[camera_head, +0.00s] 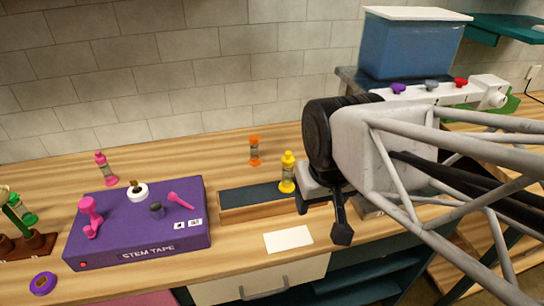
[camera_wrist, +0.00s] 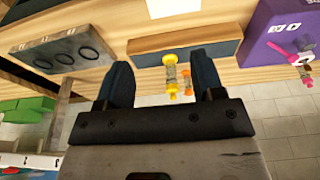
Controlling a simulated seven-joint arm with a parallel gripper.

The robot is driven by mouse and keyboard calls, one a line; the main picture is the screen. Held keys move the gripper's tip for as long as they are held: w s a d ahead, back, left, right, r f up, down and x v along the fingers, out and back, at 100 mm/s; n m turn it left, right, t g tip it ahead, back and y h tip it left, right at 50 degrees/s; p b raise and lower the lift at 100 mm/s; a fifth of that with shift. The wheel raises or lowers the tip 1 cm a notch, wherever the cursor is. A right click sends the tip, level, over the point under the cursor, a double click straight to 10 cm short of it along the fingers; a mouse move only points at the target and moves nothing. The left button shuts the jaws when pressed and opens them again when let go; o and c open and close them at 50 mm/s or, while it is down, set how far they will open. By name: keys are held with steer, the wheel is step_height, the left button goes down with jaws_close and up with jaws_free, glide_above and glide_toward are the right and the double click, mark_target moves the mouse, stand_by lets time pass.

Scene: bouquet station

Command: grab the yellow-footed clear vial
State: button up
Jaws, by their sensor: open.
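The yellow-footed clear vial (camera_head: 288,172) stands upright at the right end of a long dark-topped wooden block, with yellow at top and bottom and a clear middle. My gripper (camera_head: 321,218) is open and empty just right of it in the head view. In the wrist view the vial (camera_wrist: 171,73) shows between the two open fingers (camera_wrist: 160,62), closer to the right one. I cannot tell how far it is from the fingertips; no contact is visible.
An orange-ended vial (camera_head: 254,150) stands behind the block (camera_head: 245,210). A white card (camera_head: 288,239) lies in front. A grey three-hole block (camera_wrist: 65,52) shows in the wrist view.

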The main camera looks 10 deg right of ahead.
steer(key=t, duration=1)
glide_toward(286, 159)
steer(key=w+f, duration=0.1)
steer(key=f, duration=0.1)
steer(key=w+f, duration=0.1)
steer(key=shift+w+d+f, duration=0.2)
steer(key=shift+d+f, duration=0.15)
steer(key=shift+d, duration=0.05)
steer(key=shift+w+a+f+t, duration=0.1)
steer(key=shift+w+t, duration=0.4)
steer(key=shift+t, duration=0.5)
steer(key=shift+w, duration=0.1)
steer(key=shift+x, duration=1.25)
steer(key=shift+f, duration=0.1)
steer(key=shift+x, duration=2.5)
